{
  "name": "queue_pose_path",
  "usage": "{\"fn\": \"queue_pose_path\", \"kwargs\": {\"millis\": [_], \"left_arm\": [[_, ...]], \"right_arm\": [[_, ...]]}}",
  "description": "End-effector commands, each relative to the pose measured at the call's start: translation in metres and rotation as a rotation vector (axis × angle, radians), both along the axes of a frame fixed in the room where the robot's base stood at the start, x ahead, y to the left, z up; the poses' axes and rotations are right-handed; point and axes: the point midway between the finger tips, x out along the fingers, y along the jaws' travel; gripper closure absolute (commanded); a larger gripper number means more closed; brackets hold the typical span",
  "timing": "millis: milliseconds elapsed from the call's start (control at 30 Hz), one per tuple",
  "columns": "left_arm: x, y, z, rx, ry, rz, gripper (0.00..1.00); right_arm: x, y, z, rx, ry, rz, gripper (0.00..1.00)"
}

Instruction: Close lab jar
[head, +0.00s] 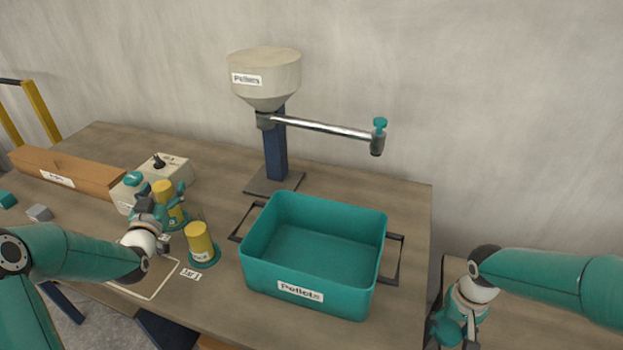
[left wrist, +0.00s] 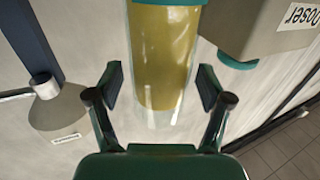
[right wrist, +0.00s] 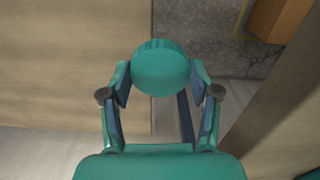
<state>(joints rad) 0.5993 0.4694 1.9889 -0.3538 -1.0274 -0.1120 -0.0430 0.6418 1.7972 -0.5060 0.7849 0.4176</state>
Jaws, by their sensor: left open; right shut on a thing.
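A clear jar with yellow contents (left wrist: 160,60) stands between the open fingers of my left gripper (left wrist: 160,87) in the left wrist view; there are gaps on both sides. In the head view my left gripper (head: 160,205) partly hides this jar (head: 163,188) in front of the doser box. A second yellow-filled jar (head: 199,238) stands on a round teal base to its right. My right gripper (right wrist: 160,88) is shut on a round teal lid (right wrist: 160,66) in the right wrist view. In the head view my right gripper (head: 452,325) is low at the right, away from the jars.
A teal pellets bin (head: 300,291) with dark side handles stands mid-table, between my two grippers. A hopper (head: 265,75) with a long metal arm rises behind it. The doser box (head: 178,168) and a long brown box (head: 70,172) lie at the left.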

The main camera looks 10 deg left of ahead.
Motion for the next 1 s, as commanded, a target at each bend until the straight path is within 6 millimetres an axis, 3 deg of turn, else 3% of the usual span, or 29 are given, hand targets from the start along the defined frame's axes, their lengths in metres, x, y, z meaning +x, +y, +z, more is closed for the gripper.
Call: {"fn": "queue_pose_path", "kwargs": {"millis": [333,800,1000], "left_arm": [[0.0008,-0.0002,-0.0002,0.000,0.000,-0.001,0.22],[0.0011,-0.0004,0.0011,0.002,-0.003,-0.001,1.00],[0.0013,-0.0006,0.0013,0.002,-0.003,-0.001,1.00]], "right_arm": [[-0.0001,-0.0003,0.0000,0.000,0.000,-0.001,0.52],[-0.0003,-0.0006,0.0001,0.000,0.000,-0.001,0.52],[-0.0003,-0.0008,0.0001,0.000,0.000,-0.002,0.52]]}}
